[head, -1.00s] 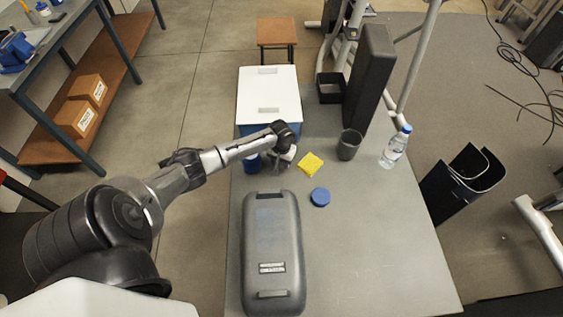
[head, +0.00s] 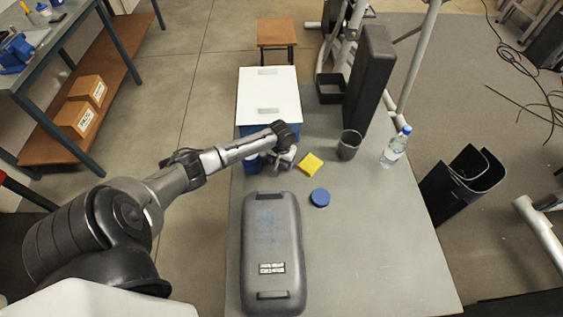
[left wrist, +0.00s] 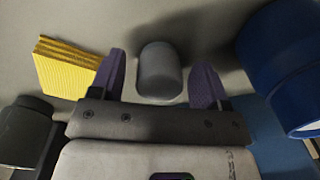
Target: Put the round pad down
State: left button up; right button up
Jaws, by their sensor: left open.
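My left gripper (head: 280,165) is open, low over the table beside the yellow sponge. In the left wrist view its two purple fingers (left wrist: 159,74) stand apart on either side of a small grey rounded piece (left wrist: 160,65). The piece appears to rest on the table, with a gap to each finger. A flat blue round disc (head: 320,197) lies on the table to the right of the grey case. I cannot tell which of these two is the round pad. My right gripper is not in view.
Near the gripper are the yellow sponge (head: 311,164), a blue can (left wrist: 287,60), a grey cup (head: 349,145) and a blue bin with a white lid (head: 268,92). A grey case (head: 272,240) lies in front; a bottle (head: 395,147) stands right. The table's right front (head: 385,250) is clear.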

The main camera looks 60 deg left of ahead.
pick_arm(q)
notch_tip(320, 180, up, 10)
jog(key=p, duration=0.2)
jog(key=shift+p, duration=0.35)
jog(key=shift+r, duration=1)
